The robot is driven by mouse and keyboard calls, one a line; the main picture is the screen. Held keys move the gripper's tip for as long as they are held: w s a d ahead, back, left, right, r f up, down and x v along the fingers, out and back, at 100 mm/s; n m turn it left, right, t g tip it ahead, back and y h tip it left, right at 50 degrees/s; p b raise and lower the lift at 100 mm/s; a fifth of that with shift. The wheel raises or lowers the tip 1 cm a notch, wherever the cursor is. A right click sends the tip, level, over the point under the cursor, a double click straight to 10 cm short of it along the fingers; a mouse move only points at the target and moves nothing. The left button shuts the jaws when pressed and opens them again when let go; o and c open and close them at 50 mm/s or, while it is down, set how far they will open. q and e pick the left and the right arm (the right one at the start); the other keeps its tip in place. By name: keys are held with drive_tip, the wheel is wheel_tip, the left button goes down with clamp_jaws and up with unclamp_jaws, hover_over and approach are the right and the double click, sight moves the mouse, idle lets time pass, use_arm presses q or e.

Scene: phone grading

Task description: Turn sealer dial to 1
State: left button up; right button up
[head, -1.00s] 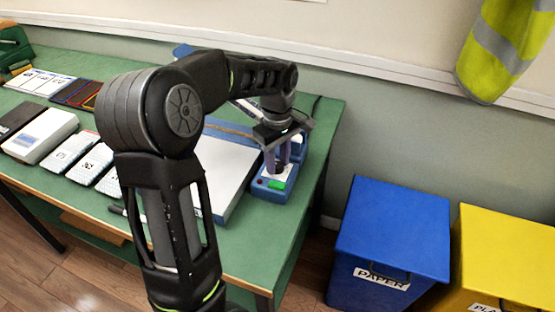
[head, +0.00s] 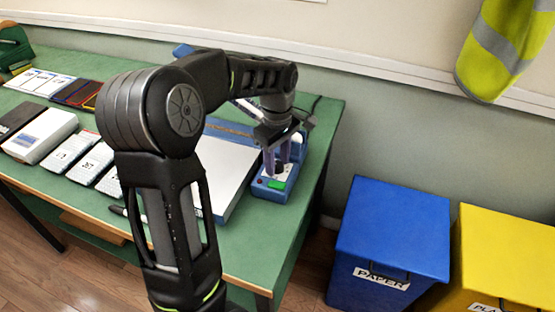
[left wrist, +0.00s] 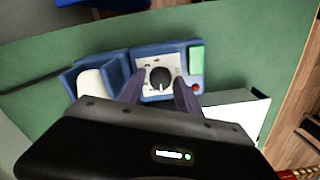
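The sealer (head: 268,190) is a blue box at the right end of the green table, with a green block and a red button on top. In the left wrist view the sealer (left wrist: 184,50) shows a black round dial (left wrist: 160,78) on a white plate, with a pale pointer mark toward the bottom of the picture. My left gripper (head: 281,166) is over the sealer, pointing down. In the left wrist view its fingers (left wrist: 158,92) are apart on either side of the dial; whether they touch it I cannot tell. My right gripper is not in view.
A white flat-topped unit (head: 226,170) stands left of the sealer on the green table (head: 310,130). White boxes (head: 82,152) and cards lie further left. A blue paper bin (head: 392,230) and a yellow bin (head: 510,255) stand on the floor at right.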

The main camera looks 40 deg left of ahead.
sight(277, 164)
use_arm(q)
wheel_tip(277, 164, up, 8)
drive_tip(key=shift+f, duration=0.1)
idle(0.4)
idle(0.5)
